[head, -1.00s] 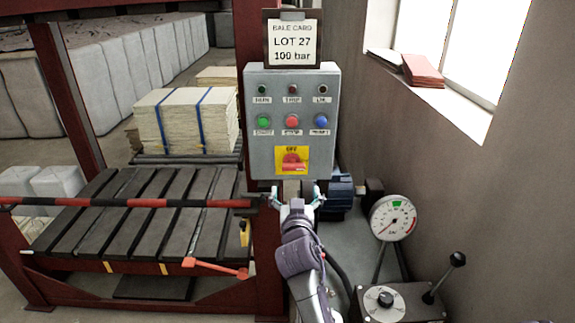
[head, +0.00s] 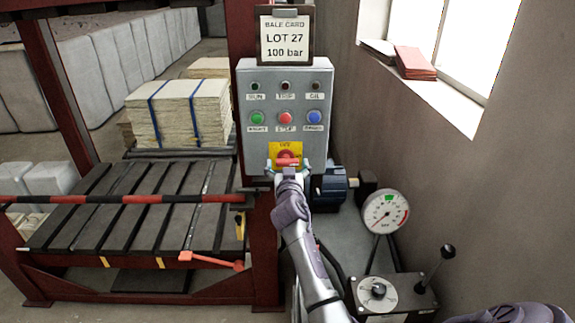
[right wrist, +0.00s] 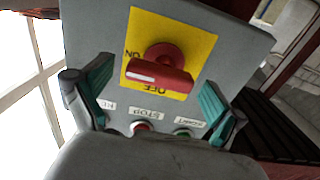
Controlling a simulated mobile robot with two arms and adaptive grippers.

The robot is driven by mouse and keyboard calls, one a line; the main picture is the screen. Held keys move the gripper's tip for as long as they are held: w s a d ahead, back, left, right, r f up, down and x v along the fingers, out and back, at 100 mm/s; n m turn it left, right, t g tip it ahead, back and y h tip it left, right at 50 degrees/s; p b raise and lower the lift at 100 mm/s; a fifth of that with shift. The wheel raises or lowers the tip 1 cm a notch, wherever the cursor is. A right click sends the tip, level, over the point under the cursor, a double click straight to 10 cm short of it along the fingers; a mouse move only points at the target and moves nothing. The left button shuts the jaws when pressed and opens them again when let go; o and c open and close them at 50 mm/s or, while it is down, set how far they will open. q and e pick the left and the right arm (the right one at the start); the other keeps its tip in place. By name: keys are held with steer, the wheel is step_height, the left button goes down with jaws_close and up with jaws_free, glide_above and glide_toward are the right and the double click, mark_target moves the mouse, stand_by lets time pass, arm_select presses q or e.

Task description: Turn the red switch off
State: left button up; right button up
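The red rotary switch (head: 287,159) sits on a yellow plate (head: 276,149) low on the grey control box (head: 321,78). Its red handle (right wrist: 160,76) lies roughly crosswise, with a white mark at its left end in the right wrist view, on the side of the ON label. The OFF label shows upside down below the handle there. My right gripper (head: 288,168) is open in front of the switch. Its two teal-padded fingers stand on either side of the handle, apart from it, with gaps on both sides. My left gripper is not in view.
Green (head: 257,118), red (head: 285,118) and blue (head: 314,117) buttons sit above the switch on the box. A bale card (head: 286,38) hangs at its top. A gauge (head: 385,211) and a lever box (head: 392,294) stand to the right. A striped bar (head: 130,199) crosses the press at left.

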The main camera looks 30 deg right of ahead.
steer(key=c, duration=1.1)
steer(key=shift+o, duration=0.2)
steer(key=shift+n, duration=0.3)
steer(key=n, duration=0.3)
steer(key=shift+n+b, duration=0.3)
steer(key=shift+b, duration=0.05)
steer(key=n, duration=0.4)
steer(key=shift+a+n, duration=0.1)
steer(key=shift+n, duration=0.2)
steer(key=n, duration=0.4)
steer(key=shift+w+a+r+p, duration=0.1)
steer(key=shift+p, duration=0.2)
steer(key=n+p, duration=0.1)
steer(key=n, duration=0.4)
steer(key=shift+a, duration=0.1)
steer(key=shift+n, duration=0.3)
